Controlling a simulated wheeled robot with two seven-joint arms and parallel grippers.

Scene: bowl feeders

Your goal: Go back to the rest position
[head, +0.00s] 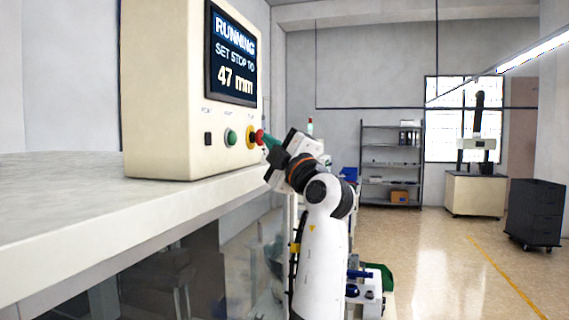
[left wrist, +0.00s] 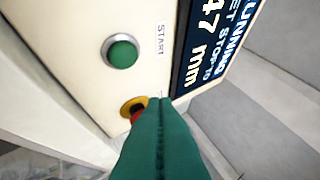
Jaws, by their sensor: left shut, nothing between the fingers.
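My left gripper (head: 268,141) is shut, with green fingers, at the front of a cream control box (head: 165,90). Its fingertips are at the red stop button (head: 259,137) on a yellow ring; I cannot tell whether they touch. In the left wrist view the closed green fingers (left wrist: 158,115) cover most of the red button (left wrist: 136,115) and part of the yellow ring (left wrist: 128,103). The green START button (left wrist: 122,52) is clear of the fingers. The box's screen (head: 233,55) reads "RUNNING, SET STOP TO 47 mm". My right gripper is not in view.
The box stands on a pale worktop (head: 70,215) whose front edge runs along the left. Beyond my arm are a grey shelf rack (head: 391,165), a machine on a cream cabinet (head: 475,193) and a dark drawer unit (head: 536,212). The floor at right is open.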

